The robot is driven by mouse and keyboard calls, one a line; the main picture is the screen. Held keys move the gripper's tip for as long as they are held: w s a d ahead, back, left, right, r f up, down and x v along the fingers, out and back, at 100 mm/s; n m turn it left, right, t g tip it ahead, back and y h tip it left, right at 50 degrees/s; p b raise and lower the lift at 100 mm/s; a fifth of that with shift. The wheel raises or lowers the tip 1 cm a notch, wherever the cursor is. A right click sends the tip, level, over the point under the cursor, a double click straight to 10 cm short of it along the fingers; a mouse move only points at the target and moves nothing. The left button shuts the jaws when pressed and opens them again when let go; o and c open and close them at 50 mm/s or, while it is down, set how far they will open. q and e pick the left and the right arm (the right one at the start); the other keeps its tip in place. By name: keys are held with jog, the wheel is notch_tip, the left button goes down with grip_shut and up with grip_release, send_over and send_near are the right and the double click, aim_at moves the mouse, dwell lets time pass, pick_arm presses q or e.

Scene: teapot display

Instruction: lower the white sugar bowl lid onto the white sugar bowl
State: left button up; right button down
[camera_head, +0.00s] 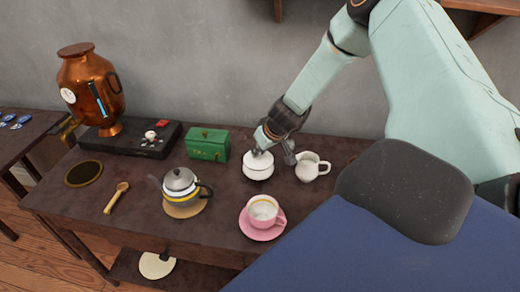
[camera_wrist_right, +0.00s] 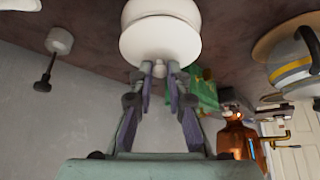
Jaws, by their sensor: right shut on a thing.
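The white sugar bowl (camera_head: 258,173) stands on the brown table, right of the green box. The white lid (camera_wrist_right: 160,44) is at the bowl's mouth in the right wrist view, with the bowl (camera_wrist_right: 150,12) just beyond it. The lid looks level and lined up with the bowl; I cannot tell whether it rests fully on the rim. My right gripper (camera_head: 262,149) is above the bowl in the head view. In the right wrist view its fingertips (camera_wrist_right: 160,76) are shut on the lid's small knob. My left gripper is not in view.
A white creamer (camera_head: 309,167) stands close on the right, and a green box (camera_head: 208,145) on the left. In front are a pink saucer (camera_head: 246,232) with a cup (camera_head: 262,212) and a grey teapot (camera_head: 180,185). A copper urn (camera_head: 88,88) stands far left.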

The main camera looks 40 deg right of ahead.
jog(key=shift+f, duration=0.35)
dwell(0.3)
jog(key=c, duration=0.7)
grip_release()
jog(key=shift+o, duration=0.2)
jog(key=shift+r+p, duration=3.6)
jog(key=shift+f, duration=0.1)
